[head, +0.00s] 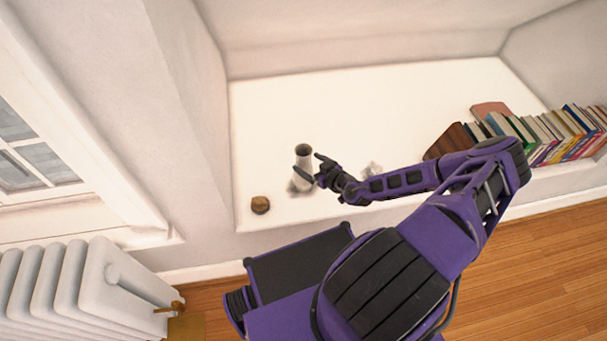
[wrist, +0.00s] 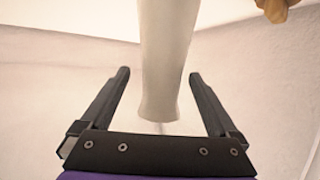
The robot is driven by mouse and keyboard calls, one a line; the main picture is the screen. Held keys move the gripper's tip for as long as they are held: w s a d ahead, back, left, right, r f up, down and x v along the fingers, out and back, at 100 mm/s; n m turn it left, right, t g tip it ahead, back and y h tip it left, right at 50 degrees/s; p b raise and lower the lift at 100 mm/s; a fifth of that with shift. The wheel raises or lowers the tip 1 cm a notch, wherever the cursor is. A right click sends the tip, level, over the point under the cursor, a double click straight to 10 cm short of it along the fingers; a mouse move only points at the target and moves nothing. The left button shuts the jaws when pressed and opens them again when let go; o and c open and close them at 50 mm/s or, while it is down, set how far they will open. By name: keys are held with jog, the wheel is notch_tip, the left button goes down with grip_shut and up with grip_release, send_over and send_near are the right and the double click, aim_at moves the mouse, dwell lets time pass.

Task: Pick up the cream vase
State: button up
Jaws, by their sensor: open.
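The cream vase (head: 303,160) stands upright on the white ledge (head: 370,105), left of the middle of the head view. It has a narrow waist and a dark open mouth. My gripper (head: 317,168) is at the vase's right side in the head view and covers part of it. In the wrist view the vase (wrist: 165,60) shows between the two fingers of my gripper (wrist: 157,75), which are open. A gap shows on each side of it, so the fingers do not appear to touch it.
A small round brown object (head: 260,205) sits on the ledge left of the vase. A row of books (head: 550,135) stands at the right. A white radiator (head: 75,290) and a window (head: 35,150) are at the left. The ledge behind the vase is clear.

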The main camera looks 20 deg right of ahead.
jog(key=shift+r+b+x, duration=0.1)
jog(key=shift+b+x, duration=0.05)
jog(key=shift+x, duration=1.35)
jog(key=shift+r+b+x, duration=0.15)
jog(key=shift+x, duration=1.3)
jog(key=shift+a, duration=0.15)
grip_shut()
